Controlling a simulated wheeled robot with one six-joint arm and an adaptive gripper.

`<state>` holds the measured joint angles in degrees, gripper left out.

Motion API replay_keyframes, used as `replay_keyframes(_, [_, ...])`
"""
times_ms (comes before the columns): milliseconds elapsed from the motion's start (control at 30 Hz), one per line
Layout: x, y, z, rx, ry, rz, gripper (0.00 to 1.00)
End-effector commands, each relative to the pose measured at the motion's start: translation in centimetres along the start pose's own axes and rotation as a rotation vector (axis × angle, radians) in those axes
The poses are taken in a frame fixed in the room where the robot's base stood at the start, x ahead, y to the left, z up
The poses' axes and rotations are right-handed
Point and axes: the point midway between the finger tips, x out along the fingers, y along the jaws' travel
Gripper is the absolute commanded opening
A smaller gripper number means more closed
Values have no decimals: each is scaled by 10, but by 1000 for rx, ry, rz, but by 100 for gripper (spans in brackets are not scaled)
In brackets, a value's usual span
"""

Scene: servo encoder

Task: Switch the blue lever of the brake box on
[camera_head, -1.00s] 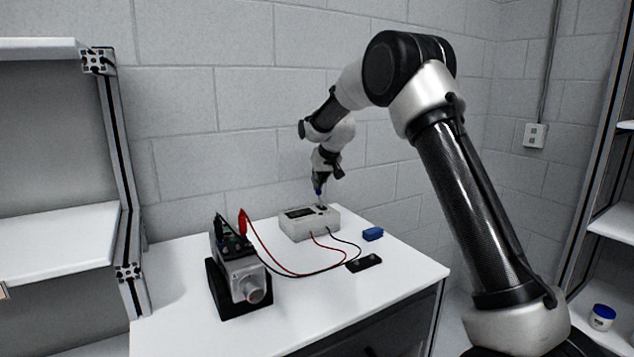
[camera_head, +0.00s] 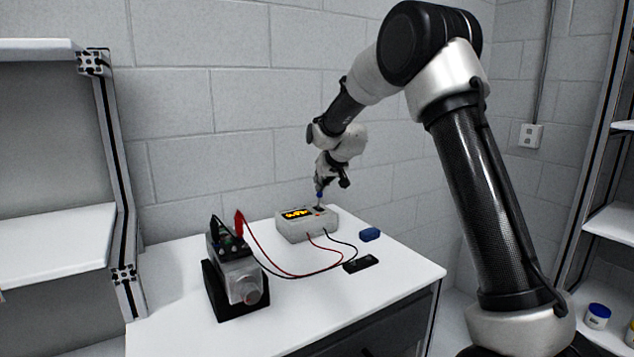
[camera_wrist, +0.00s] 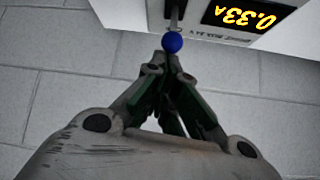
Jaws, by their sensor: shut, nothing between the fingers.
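The brake box (camera_head: 307,230) is a light grey box at the back of the white table. Its display (camera_head: 296,213) is lit with orange digits, and the display in the wrist view (camera_wrist: 258,16) reads 0.33 A. The blue lever's round knob (camera_wrist: 172,42) sits at the end of a metal stem at the box, just beyond my fingertips in the wrist view. My gripper (camera_wrist: 164,62) is shut and empty, with its tips at or very near the knob; contact is unclear. In the head view my gripper (camera_head: 319,188) is above the box, by the lever.
A motor unit in a black stand (camera_head: 236,275) is at the front left, with red and black leads running to the box. A blue block (camera_head: 370,234) and a black device (camera_head: 360,263) lie right of the box. The table's front right is clear.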

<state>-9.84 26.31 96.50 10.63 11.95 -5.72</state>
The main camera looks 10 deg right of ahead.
Motion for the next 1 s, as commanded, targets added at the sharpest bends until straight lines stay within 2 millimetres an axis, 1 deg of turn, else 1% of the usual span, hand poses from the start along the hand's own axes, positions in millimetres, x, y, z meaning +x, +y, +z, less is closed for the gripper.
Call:
replay_keyframes(67, [-4, 1, 6, 1, -3, 0, 0])
replay_keyframes(267, [-3, 1, 4, 0, -2, 0, 0])
replay_keyframes(700, [-14, 0, -7, 1, -1, 0, 0])
replay_keyframes(1000, [-14, 0, -8, 0, -1, 0, 0])
